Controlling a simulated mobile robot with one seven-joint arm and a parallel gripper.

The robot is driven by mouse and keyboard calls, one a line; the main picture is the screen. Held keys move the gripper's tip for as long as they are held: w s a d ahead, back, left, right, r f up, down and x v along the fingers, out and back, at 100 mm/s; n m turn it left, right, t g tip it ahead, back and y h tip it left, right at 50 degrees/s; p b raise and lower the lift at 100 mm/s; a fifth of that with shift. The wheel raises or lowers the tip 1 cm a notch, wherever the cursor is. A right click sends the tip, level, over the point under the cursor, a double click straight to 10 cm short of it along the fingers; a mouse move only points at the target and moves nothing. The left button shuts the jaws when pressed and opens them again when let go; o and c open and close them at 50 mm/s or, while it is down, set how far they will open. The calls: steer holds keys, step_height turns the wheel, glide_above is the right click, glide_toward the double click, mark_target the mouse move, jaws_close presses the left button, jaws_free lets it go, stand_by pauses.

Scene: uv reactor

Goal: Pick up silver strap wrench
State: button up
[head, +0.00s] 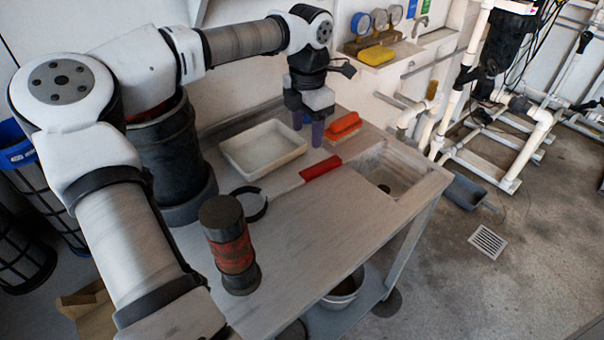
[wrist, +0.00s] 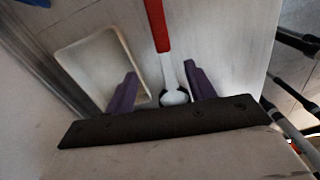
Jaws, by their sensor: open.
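The silver strap wrench lies flat on the bench top, with a red handle (head: 320,168), a thin silver shaft and a dark strap loop (head: 250,204) towards the left. In the wrist view its red handle (wrist: 157,25) runs off the top edge, and the shaft comes down between my fingers. The rounded end near the palm is partly hidden by my gripper. My gripper (head: 308,130) is open and empty, with purple fingers pointing down. It also shows in the wrist view (wrist: 160,75), with the fingers to either side of the wrench. The height gap is hard to judge.
A white tray (head: 264,149) lies on the bench beside the wrench. An orange-red object (head: 343,124) is close to my gripper. A dark cylinder with a red-brown band (head: 231,248) stands in front.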

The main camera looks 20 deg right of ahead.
glide_above(306, 173)
steer(key=f, duration=0.6)
steer(key=shift+w+d+f, duration=0.1)
steer(key=shift+w+d, duration=0.05)
steer(key=shift+d, duration=0.05)
steer(key=shift+a+f+p, duration=0.15)
steer(key=shift+f+p, duration=0.3)
steer(key=shift+f, duration=0.9)
steer(key=shift+a+f+p, duration=0.1)
steer(key=shift+f+p, duration=0.3)
steer(key=shift+f, duration=0.9)
steer(key=c, duration=1.1)
jaws_close()
steer(key=shift+r, duration=0.15)
